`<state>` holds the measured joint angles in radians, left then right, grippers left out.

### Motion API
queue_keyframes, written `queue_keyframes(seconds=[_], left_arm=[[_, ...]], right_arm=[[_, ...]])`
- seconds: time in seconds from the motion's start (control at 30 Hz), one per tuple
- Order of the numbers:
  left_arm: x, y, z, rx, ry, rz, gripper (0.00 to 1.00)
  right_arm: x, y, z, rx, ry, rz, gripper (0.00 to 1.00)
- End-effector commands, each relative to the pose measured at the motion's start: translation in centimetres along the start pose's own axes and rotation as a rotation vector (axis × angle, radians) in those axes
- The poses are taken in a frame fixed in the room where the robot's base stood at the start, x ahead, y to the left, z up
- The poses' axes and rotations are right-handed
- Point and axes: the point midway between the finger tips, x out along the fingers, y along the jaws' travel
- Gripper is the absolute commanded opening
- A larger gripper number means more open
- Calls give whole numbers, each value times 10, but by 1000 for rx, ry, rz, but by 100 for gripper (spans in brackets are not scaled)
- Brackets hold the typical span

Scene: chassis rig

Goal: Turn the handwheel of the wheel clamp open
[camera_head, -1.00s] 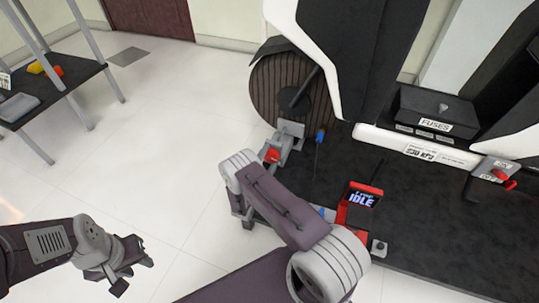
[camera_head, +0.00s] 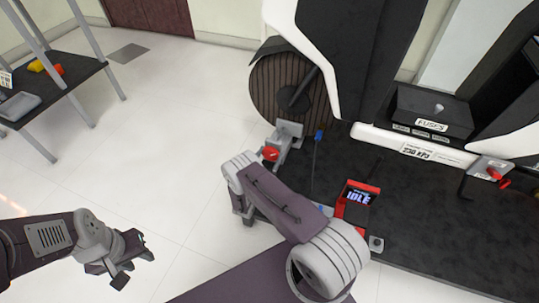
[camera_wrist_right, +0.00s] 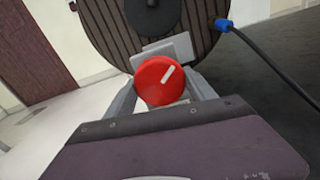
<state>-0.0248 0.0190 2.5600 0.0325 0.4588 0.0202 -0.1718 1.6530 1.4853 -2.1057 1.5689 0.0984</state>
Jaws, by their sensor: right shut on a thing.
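The red round handwheel (camera_head: 270,154) sits at the wheel clamp (camera_head: 290,129), a grey metal piece in front of the large ribbed dark wheel (camera_head: 272,92). In the right wrist view, the handwheel (camera_wrist_right: 158,84) faces me, with a white mark slanting up to the right. My right gripper (camera_wrist_right: 160,92) is shut on the handwheel, one grey finger on each side of it. In the head view my right arm partly hides this gripper. My left gripper (camera_head: 127,265) hangs over the white floor at the lower left, away from the clamp; its finger gap is unclear.
A black platform holds a red-framed display (camera_head: 358,196) reading IDLE, a FUSES box (camera_head: 430,110), and a red-handled piece (camera_head: 492,171) at right. A blue-ended black rod or cable (camera_head: 317,148) is close to the clamp. A table (camera_head: 60,88) stands far left. Open floor lies between.

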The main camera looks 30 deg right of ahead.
Motion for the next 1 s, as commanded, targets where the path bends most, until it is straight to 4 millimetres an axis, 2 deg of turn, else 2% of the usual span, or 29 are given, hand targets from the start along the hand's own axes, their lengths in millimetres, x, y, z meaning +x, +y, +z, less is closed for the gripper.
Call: queue_keyframes(seconds=[0.6,1.0], left_arm=[[-4,0,0,0,0,0,36],[-4,0,0,0,0,0,36]], right_arm=[[0,-2,0,-571,1,-1,23],[0,-2,1,-821,0,-1,23]])
